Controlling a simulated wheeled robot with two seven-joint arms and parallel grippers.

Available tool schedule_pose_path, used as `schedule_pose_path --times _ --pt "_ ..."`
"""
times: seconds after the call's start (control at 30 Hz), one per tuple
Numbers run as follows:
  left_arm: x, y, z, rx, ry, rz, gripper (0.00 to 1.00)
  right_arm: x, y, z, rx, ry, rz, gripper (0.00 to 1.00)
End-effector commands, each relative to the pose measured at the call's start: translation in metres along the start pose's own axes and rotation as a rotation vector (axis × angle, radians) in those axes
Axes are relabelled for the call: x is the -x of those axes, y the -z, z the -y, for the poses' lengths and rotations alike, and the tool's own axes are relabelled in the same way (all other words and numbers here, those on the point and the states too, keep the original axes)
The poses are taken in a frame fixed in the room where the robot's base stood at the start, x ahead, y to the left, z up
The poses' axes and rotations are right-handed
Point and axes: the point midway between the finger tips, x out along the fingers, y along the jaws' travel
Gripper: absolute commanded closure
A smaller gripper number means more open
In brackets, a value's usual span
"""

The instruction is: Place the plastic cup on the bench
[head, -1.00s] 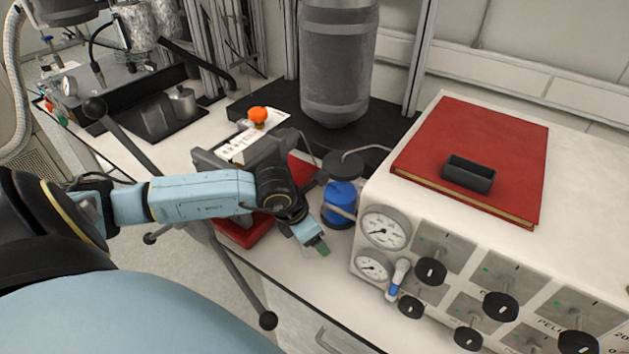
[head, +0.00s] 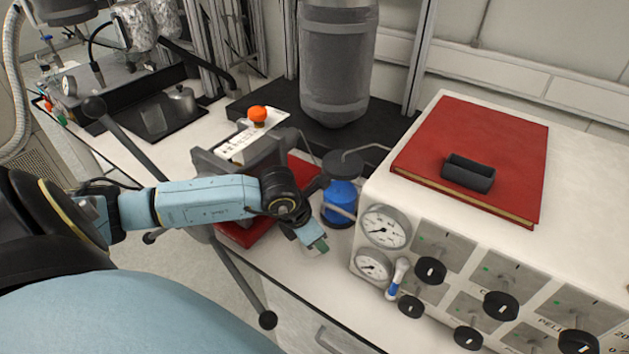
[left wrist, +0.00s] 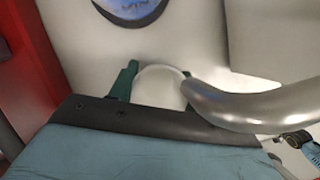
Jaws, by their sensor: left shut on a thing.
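The plastic cup (left wrist: 158,86) is pale and translucent. In the left wrist view it sits between the two green fingertips of my left gripper (left wrist: 155,82), which is shut on it. In the head view my left gripper (head: 318,245) points down at the white bench (head: 290,265), near its front edge and left of the gauge box. The cup is hard to make out there, and I cannot tell whether its base touches the bench.
A blue-filled bottle (head: 340,200) with a bent metal tube (left wrist: 250,108) stands close by my gripper. The gauge box (head: 372,240) is to the right, carrying a red book (head: 480,140). A grey device (head: 240,160) and a red block (head: 240,233) are left.

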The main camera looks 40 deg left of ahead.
Motion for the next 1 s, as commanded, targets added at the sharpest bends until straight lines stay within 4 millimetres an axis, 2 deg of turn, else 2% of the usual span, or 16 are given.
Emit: schedule_pose_path --times 0.7,0.73,0.9,1.0 --pt "-0.004 -0.011 0.004 0.010 -0.003 0.003 0.74 -0.004 0.000 0.000 0.000 -0.001 -0.001 0.31" --pt "-0.004 -0.011 0.004 0.010 -0.003 0.003 0.48 -0.004 0.000 0.000 0.000 -0.001 -0.002 0.31" --pt "-0.004 -0.011 0.004 0.010 -0.003 0.005 0.27 -0.004 0.000 -0.001 0.000 -0.001 -0.002 0.31" --pt "-0.004 -0.011 0.004 0.010 -0.003 0.005 0.27 -0.004 0.000 -0.001 0.000 -0.001 -0.002 0.31"
